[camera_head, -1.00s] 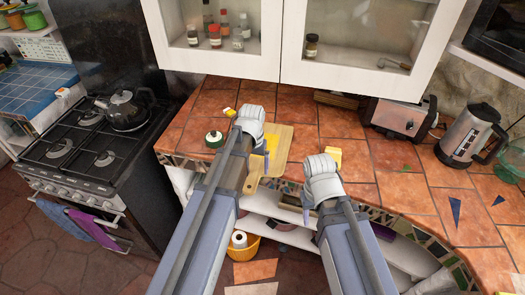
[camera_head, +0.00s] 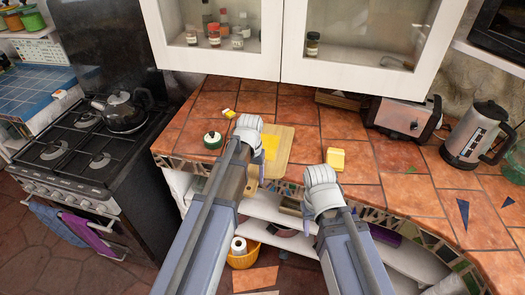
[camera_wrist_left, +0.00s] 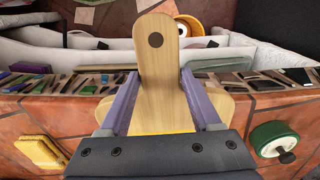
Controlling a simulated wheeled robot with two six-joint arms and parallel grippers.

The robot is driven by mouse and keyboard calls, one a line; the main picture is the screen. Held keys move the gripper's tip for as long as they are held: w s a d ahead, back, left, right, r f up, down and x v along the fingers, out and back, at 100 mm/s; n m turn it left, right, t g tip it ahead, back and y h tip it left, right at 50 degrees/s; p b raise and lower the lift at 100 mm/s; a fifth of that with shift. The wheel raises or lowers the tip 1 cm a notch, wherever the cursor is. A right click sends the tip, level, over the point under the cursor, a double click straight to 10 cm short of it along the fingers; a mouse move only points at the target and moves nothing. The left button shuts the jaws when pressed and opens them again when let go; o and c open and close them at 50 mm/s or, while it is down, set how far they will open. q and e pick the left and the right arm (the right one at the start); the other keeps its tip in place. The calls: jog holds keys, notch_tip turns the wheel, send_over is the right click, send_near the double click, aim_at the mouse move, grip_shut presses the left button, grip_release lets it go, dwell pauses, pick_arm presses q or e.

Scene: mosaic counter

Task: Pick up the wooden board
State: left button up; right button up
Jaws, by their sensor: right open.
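The wooden board (camera_head: 282,152) lies on the tiled counter, partly hidden by my left gripper in the head view. Its handle, with a round dark hole, reaches over the counter's front edge, as the left wrist view shows (camera_wrist_left: 157,75). A yellow patch shows on the board in the head view (camera_head: 270,143). My left gripper (camera_wrist_left: 160,78) has its purple fingers on either side of the handle; I cannot tell whether they press on it. My right gripper (camera_head: 308,212) is open near the counter's front edge, right of the board, its fingers mostly hidden.
The toaster (camera_head: 402,118) and kettle (camera_head: 470,132) stand further right. White cabinets (camera_head: 225,62) hang above; shelves are below.

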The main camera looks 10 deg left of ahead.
pick_arm(q)
grip_shut()
dwell(0.3)
jog(key=shift+w+r, duration=0.1)
jog(key=shift+r, duration=0.05)
dwell(0.3)
notch_tip(320, 180, up, 6)
jog(key=p, duration=0.6)
jog(key=shift+r+p, duration=0.15)
jog(key=shift+p, duration=0.2)
dwell(0.4)
jog(key=shift+r, duration=0.2)
